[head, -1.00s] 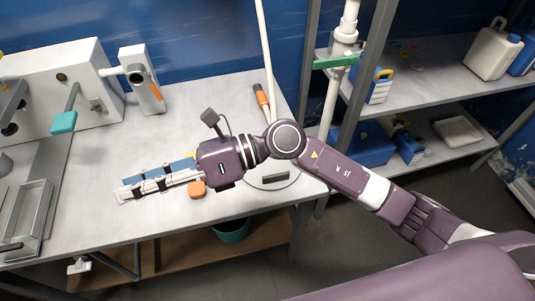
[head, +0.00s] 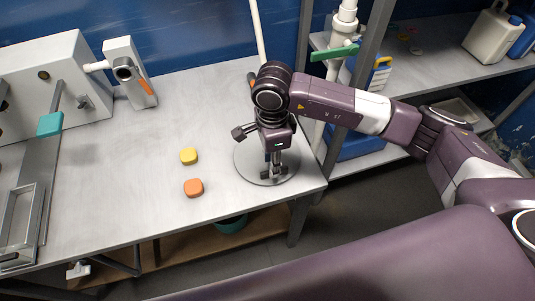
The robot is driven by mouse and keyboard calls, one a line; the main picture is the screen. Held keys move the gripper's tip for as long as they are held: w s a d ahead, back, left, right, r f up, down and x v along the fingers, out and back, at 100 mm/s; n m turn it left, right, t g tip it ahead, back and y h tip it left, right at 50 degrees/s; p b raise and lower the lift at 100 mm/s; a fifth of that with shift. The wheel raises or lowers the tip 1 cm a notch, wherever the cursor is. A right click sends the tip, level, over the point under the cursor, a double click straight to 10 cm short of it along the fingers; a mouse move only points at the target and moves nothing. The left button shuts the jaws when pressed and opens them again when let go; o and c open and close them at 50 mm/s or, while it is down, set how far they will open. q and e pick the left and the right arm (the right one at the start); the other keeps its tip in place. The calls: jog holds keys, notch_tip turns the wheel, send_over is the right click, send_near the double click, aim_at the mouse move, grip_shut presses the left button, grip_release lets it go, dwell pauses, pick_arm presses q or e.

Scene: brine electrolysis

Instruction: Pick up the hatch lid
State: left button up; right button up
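The hatch lid (head: 248,170) is a round, flat grey metal disc with a short dark bar handle, near the right front corner of the table. My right gripper (head: 270,174) points down over the lid, with its fingertips at the handle. The wrist and fingers cover much of the lid's middle, so I cannot tell whether the fingers are closed on the handle. The lid looks flat on the table. My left gripper is not in view.
The grey table (head: 130,185) also bears a yellow button (head: 188,156) and an orange button (head: 194,187) left of the lid. A machine with a teal-tipped lever (head: 50,124) stands at the left. Shelves (head: 430,70) with containers stand at the right.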

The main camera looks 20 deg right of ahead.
jog(key=shift+s+d+f, duration=0.1)
jog(key=shift+s+f, duration=0.05)
jog(key=shift+f, duration=1.55)
grip_shut()
